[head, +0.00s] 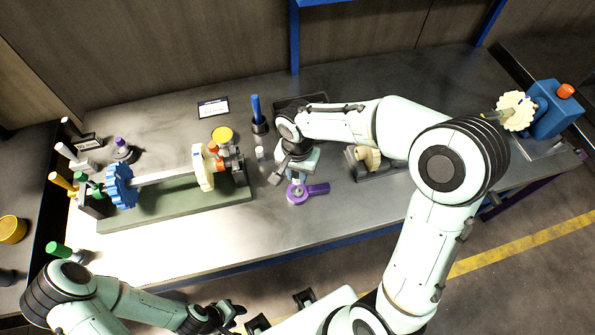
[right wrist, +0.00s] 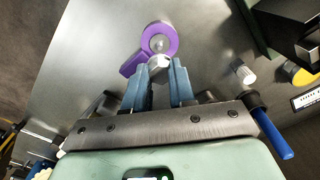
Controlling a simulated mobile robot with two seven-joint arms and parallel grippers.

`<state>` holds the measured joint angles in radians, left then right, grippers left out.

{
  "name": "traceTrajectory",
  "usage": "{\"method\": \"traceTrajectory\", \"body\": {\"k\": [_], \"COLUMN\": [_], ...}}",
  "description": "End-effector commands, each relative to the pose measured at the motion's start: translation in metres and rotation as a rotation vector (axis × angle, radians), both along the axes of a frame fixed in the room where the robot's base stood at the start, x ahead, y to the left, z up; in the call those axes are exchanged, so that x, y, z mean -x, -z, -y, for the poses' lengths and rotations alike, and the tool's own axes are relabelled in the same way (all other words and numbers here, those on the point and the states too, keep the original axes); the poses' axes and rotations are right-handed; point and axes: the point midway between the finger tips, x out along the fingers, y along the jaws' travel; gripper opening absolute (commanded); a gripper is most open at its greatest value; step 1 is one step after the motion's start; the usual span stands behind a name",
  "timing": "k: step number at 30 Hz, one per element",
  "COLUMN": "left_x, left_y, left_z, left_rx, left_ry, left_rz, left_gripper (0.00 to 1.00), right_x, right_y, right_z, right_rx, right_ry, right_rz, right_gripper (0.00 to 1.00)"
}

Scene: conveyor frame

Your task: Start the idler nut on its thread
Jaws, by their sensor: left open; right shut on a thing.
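A small silver piece that looks like the idler nut (right wrist: 160,67) sits between the blue fingertips of my right gripper (right wrist: 161,78), which is shut on it. In the head view my right gripper (head: 297,176) points down over a purple ring with a flat arm (head: 319,189). The ring also shows in the right wrist view (right wrist: 148,32), with a grey round part at its centre. The held piece overlaps the ring's near edge in that view; I cannot tell whether they touch. No thread is clearly visible. My left gripper (head: 236,312) is open and empty, off the table's front edge.
A green base (head: 180,212) carries a shaft with a blue gear (head: 121,186) and a cream gear (head: 203,167) at left. A blue-handled tool (head: 256,109) and a small white cylinder (head: 260,153) stand nearby. A blue motor block (head: 555,110) is at far right.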

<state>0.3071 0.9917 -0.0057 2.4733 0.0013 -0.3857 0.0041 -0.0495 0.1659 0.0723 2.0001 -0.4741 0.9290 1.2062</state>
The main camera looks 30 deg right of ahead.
Motion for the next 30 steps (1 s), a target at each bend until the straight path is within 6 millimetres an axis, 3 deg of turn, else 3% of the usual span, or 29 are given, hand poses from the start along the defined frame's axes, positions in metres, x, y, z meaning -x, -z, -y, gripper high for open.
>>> {"method": "traceTrajectory", "body": {"k": [13,30], "left_x": [0.021,0.021], "left_y": [0.037,0.038], "left_z": [0.0,0.0], "left_rx": [-0.001,-0.001], "left_ry": [0.0,0.0], "left_rz": [-0.024,-0.024], "left_gripper": [0.43,0.43], "right_x": [0.001,-0.001], "right_y": [0.043,0.042], "right_z": [0.0,0.0], "right_rx": [0.0,0.001], "right_ry": [-0.001,-0.001], "right_rz": [-0.003,-0.001], "right_gripper": [0.0,0.0]}}
